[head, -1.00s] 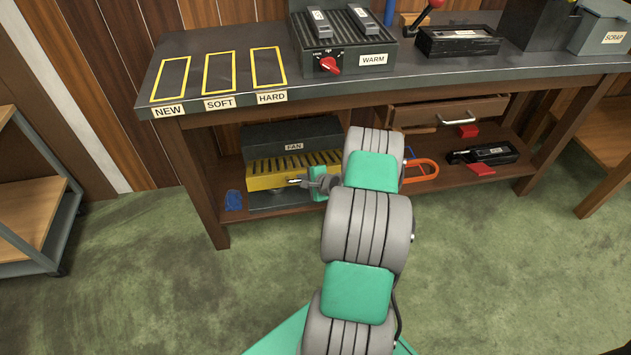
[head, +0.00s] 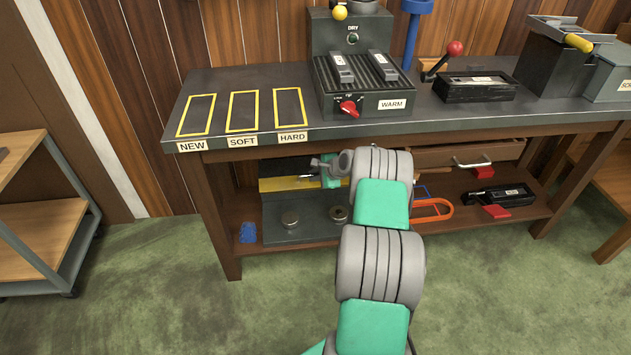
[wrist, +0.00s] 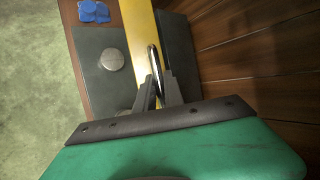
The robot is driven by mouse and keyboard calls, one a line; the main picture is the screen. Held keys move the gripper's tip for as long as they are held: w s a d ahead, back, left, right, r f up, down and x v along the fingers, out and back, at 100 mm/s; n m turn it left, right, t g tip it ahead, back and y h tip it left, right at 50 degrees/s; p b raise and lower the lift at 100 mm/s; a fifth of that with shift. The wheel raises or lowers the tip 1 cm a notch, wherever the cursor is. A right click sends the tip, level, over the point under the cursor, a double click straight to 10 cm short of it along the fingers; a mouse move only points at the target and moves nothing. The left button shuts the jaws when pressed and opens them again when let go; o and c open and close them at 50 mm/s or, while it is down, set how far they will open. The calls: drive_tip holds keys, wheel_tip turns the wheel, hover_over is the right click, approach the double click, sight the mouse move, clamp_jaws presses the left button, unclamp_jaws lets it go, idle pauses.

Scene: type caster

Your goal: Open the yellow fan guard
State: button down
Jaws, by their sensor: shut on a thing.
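The yellow fan guard (head: 275,184) is swung up under the bench top, seen nearly edge-on as a thin yellow strip. In the wrist view the guard (wrist: 141,30) runs as a yellow band to my gripper (wrist: 156,82). The fingers are shut on its metal handle (wrist: 153,60). In the head view my gripper (head: 312,178) is at the guard, partly hidden by my arm. Below the guard, the dark fan base (head: 285,236) is exposed, with two round metal pieces on it. One round piece (wrist: 112,61) shows in the wrist view.
A blue item (head: 247,232) lies left of the fan base on the lower shelf. An orange loop (head: 432,210), red blocks and a black tool (head: 497,195) lie to the right. The bench top (head: 240,88) is close above my gripper. Green floor is clear in front.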

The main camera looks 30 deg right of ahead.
drive_tip(key=shift+w, duration=0.1)
drive_tip(key=c, duration=1.5)
unclamp_jaws()
drive_tip(key=shift+o, duration=0.2)
drive_tip(key=s+d+r+p, duration=0.1)
drive_tip(key=s+r+p, duration=0.1)
drive_tip(key=s, duration=1.2)
drive_tip(key=shift+d+p, duration=0.4)
drive_tip(key=shift+p, duration=0.1)
drive_tip(key=shift+c, duration=0.3)
